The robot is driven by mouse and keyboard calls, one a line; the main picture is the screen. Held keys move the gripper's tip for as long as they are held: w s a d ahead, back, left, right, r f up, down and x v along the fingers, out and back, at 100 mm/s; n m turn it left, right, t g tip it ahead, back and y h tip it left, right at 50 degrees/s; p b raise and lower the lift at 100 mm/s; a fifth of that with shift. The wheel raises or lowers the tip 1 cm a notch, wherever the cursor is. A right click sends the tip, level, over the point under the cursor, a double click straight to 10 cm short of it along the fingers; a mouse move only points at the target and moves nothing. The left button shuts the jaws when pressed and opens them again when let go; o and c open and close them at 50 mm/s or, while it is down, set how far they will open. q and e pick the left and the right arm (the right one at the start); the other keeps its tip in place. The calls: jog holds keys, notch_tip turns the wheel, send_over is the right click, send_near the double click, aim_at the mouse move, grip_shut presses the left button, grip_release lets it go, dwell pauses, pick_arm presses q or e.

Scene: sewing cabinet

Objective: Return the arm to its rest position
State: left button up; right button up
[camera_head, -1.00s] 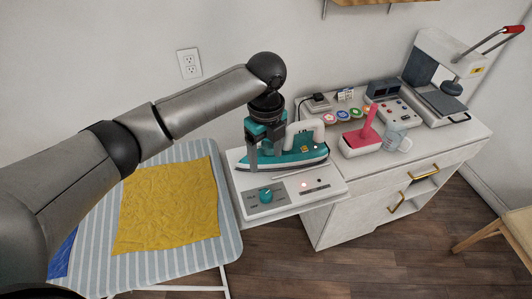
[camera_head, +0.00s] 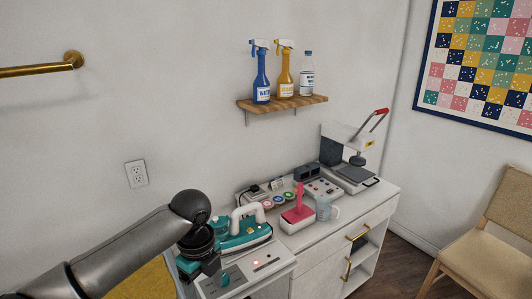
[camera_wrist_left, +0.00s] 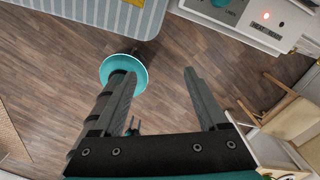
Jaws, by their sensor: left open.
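My left arm comes in from the lower left of the head view. Its gripper (camera_head: 192,270) is low in the picture, left of the iron and partly cut off. In the left wrist view the gripper (camera_wrist_left: 158,75) has its two fingers wide apart with nothing held between them, above the wooden floor. The teal iron (camera_head: 240,232) with a white handle rests on the white iron station (camera_head: 262,258), partly hidden by my arm. The station's edge and lit panel also show at the upper right of the wrist view (camera_wrist_left: 262,32). My right gripper is not in view.
The striped ironing board (camera_wrist_left: 105,12) is at the upper left of the wrist view. A teal disc (camera_wrist_left: 140,72) shows behind one finger; I cannot tell what it is. A white cabinet (camera_head: 330,250) stands right of the station, and a chair (camera_head: 485,240) is further right.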

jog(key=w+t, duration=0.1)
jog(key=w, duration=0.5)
pick_arm(q)
jog(key=s+d+f+n+t+h, duration=0.1)
jog(key=s+d+f+n+h, duration=0.2)
jog(key=s+d+f+n, duration=0.45)
jog(key=s+a+n+t+y, duration=0.2)
jog(key=s+a+n+y, duration=0.1)
jog(key=s+a+n, duration=1)
jog(key=s+d+f+n+b, duration=0.1)
jog(key=s+f+b, duration=0.15)
jog(key=f, duration=1.05)
jog(key=s+d+f+n+b, duration=0.1)
jog(key=f+b, duration=0.3)
jog(key=f, duration=1)
jog(key=s+a+f+g+b, duration=0.1)
jog(key=s+f+b, duration=0.2)
jog(key=s+f, duration=0.5)
jog(key=s+a+f+g+b, duration=0.1)
jog(key=s+f+b, duration=0.2)
jog(key=s+f, duration=0.4)
jog(key=shift+s+a+f, duration=0.35)
jog(key=shift+s+f, duration=0.05)
jog(key=shift+f, duration=2.6)
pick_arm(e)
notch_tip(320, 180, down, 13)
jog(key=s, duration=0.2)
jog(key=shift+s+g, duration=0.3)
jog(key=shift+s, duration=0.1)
